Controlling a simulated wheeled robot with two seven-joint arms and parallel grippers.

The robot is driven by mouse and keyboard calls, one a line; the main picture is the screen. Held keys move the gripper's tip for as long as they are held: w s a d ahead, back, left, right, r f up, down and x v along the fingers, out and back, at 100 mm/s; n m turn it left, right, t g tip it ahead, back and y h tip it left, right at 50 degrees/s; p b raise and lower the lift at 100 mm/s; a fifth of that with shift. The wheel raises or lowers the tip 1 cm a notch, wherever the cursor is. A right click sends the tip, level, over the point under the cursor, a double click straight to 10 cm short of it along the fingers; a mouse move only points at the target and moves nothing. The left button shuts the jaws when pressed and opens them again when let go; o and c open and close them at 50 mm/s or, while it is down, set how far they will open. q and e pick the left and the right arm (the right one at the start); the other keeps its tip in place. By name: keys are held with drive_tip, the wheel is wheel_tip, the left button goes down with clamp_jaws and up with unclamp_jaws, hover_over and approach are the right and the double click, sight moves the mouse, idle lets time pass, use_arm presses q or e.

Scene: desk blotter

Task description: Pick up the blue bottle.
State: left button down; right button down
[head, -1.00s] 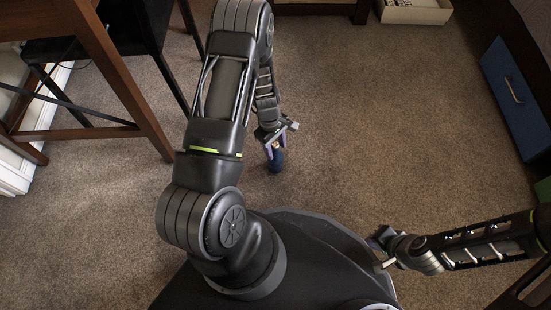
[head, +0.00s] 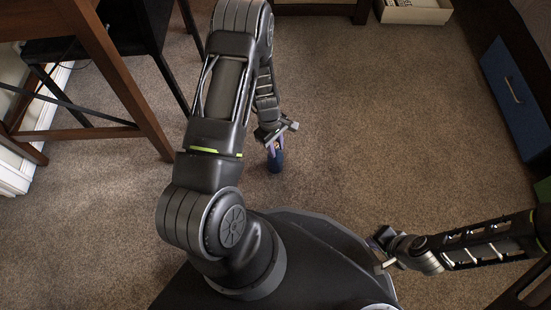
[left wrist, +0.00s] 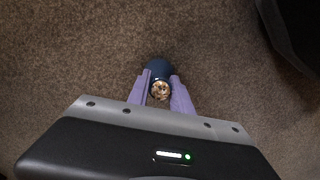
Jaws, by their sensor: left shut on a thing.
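The blue bottle (head: 275,162) stands on the brown carpet in the head view, under the end of my left arm. In the left wrist view the bottle (left wrist: 157,68) shows its dark blue body and a gold-brown top. My left gripper (head: 274,147) is shut on the bottle near its top, with one purple finger on each side; the fingers also show in the left wrist view (left wrist: 160,92). My right gripper (head: 381,250) is low at the right beside my base, and its fingers are too small and dark to read.
A wooden desk (head: 110,75) and a black chair (head: 125,30) stand at the left. A blue drawer front (head: 515,98) is at the right. A white open box (head: 415,10) lies at the top. The carpet (head: 390,120) between is clear.

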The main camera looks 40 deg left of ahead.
idle(0.8)
use_arm(q)
wheel_tip(320, 180, up, 10)
drive_tip(key=p, duration=0.5)
idle(0.4)
